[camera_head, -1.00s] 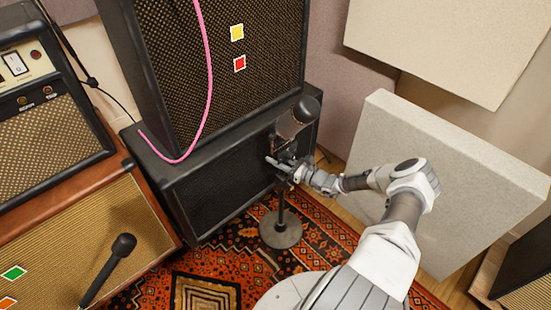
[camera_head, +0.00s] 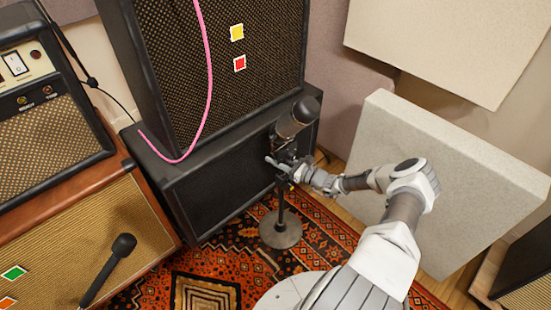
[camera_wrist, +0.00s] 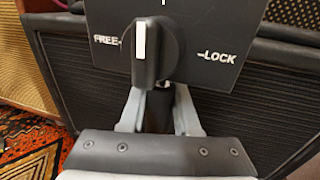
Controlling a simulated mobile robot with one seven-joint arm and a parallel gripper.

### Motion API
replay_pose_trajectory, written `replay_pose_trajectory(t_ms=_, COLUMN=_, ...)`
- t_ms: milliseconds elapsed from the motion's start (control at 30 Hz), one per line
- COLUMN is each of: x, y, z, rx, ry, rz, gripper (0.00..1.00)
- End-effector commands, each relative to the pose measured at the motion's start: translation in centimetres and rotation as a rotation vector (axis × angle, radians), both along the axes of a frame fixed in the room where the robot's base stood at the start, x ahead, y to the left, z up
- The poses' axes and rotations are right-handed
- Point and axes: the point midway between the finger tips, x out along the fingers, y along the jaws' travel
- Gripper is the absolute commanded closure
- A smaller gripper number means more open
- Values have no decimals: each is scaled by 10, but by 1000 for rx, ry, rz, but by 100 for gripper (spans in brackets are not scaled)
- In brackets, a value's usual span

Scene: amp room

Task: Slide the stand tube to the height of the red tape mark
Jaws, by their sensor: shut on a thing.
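The microphone stand rises from a round grey base (camera_head: 281,230) on the rug, with a dark microphone (camera_head: 297,118) at its top. My gripper (camera_head: 279,163) is at the stand, below the microphone. In the wrist view its two grey fingers (camera_wrist: 159,112) are shut on the dark stand tube (camera_wrist: 158,106). Just beyond them is a black panel (camera_wrist: 216,28) marked FREE on the left and LOCK on the right. Its black knob (camera_wrist: 158,58) has an upright white line; its exact setting is hard to tell. The red tape mark (camera_head: 240,63) is on the upper speaker cabinet, higher in the picture than the microphone.
A yellow mark (camera_head: 237,32) sits above the red one. A pink cable (camera_head: 209,75) hangs down the upper cabinet (camera_head: 170,70). The lower cabinet (camera_head: 215,190) is close behind the stand. A pale panel (camera_head: 450,170) stands right of my arm. Another microphone (camera_head: 123,245) is at lower left.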

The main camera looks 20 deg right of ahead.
Motion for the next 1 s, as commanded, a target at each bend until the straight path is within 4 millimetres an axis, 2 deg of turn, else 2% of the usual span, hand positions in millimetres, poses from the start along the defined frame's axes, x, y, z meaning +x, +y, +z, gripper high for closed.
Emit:
replay_pose_trajectory(t_ms=167, x=-1, y=0, z=4, rx=0, ry=0, rz=2, gripper=100)
replay_pose_trajectory(t_ms=533, x=0, y=0, z=52, rx=4, ry=-6, rz=2, gripper=100)
replay_pose_trajectory(t_ms=900, x=0, y=0, z=53, rx=4, ry=-8, rz=2, gripper=100)
replay_pose_trajectory(t_ms=933, x=0, y=0, z=53, rx=4, ry=-8, rz=2, gripper=64)
replay_pose_trajectory(t_ms=1000, x=0, y=0, z=53, rx=3, ry=-6, rz=2, gripper=52)
